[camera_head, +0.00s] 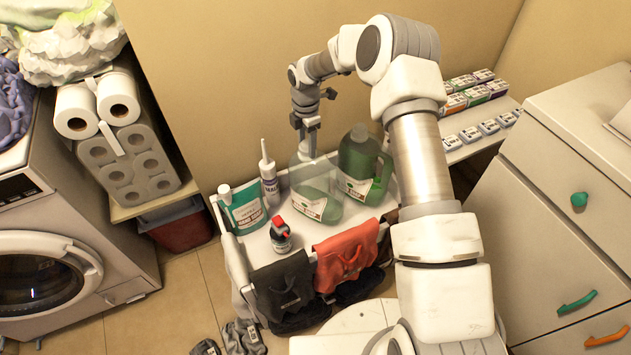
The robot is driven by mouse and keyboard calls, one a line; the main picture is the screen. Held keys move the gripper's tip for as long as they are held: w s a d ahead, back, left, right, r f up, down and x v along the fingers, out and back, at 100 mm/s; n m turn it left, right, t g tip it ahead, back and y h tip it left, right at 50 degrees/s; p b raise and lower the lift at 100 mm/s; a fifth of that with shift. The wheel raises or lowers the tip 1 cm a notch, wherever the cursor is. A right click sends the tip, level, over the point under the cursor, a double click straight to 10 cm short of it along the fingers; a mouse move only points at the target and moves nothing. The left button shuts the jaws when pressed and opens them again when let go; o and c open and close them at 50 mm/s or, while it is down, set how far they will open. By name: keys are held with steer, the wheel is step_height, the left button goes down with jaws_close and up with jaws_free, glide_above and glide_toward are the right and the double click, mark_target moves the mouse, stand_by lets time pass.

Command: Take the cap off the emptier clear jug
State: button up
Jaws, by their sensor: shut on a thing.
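Two clear jugs with green liquid stand on the small white table (262,246). The emptier jug (319,180) is on the left, with clear bare walls above its liquid and a white label low on its front. The fuller jug (360,160) is just right of it, green up to the shoulder, with a greenish cap (358,132) on top. My gripper (308,150) points down at the top of the emptier jug and is shut at its neck. The emptier jug's cap is hidden by the fingers, and I cannot tell whether it is seated or lifted.
A wall stands close behind, and white drawers (575,200) to the right.

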steer(key=shift+s+f+n, duration=0.1)
steer(key=shift+f+n, duration=0.1)
steer(key=shift+n, duration=0.7)
steer(key=o, duration=1.5)
steer(key=shift+r, duration=0.1)
steer(key=shift+c, duration=0.2)
